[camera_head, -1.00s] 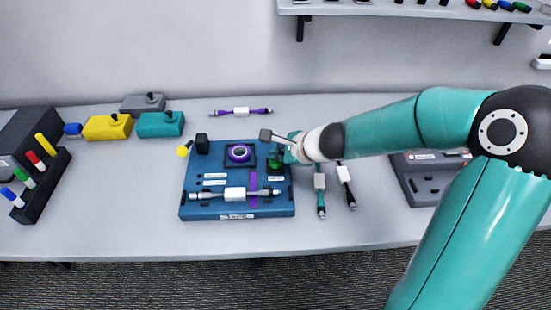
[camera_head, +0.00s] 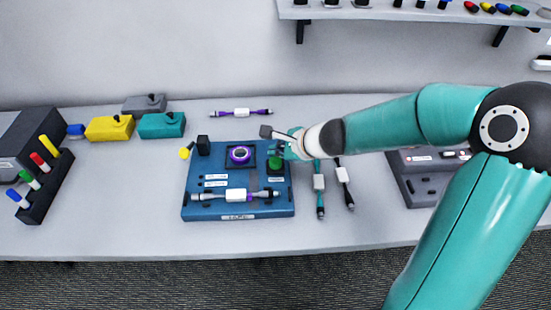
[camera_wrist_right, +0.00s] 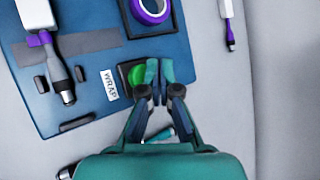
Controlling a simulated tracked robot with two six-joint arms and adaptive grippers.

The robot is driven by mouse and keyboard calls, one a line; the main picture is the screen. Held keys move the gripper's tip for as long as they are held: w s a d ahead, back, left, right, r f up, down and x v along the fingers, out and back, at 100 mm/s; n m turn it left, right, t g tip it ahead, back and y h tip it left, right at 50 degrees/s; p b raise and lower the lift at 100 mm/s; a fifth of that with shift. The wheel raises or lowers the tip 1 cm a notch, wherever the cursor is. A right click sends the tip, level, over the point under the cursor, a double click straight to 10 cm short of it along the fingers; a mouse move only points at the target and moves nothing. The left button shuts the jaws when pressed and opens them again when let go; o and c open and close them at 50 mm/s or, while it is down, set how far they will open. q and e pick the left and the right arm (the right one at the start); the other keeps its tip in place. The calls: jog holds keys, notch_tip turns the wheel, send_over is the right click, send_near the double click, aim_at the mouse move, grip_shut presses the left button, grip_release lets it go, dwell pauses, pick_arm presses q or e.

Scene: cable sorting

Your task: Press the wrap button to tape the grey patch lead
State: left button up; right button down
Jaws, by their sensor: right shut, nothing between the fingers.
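The grey patch lead (camera_head: 215,195) lies across the front of the blue fixture (camera_head: 190,210), with a white label at its middle. In the right wrist view, a purple tape band (camera_wrist_right: 38,40) sits on the lead (camera_wrist_right: 60,80) beside the label. The green wrap button (camera_head: 275,161) is at the fixture's right side; it also shows in the wrist view (camera_wrist_right: 137,75), next to the "WRAP" label (camera_wrist_right: 109,84). My right gripper (camera_wrist_right: 160,69) is shut and empty, with its fingertips just beside the button, partly overlapping it in view. Whether they touch is unclear. My left gripper is out of view.
A purple tape roll (camera_head: 240,155) sits on the fixture. Two leads (camera_head: 319,182) (camera_head: 343,175) lie to its right, and a purple lead (camera_head: 240,112) lies behind. Yellow (camera_head: 108,129) and teal (camera_head: 160,126) blocks stand left. A grey fixture (camera_head: 415,180) stands right.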

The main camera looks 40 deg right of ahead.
aim_at(277, 162)
notch_tip(277, 162, up, 6)
jog(key=p, duration=0.5)
jog(key=shift+p, duration=0.35)
dwell(0.4)
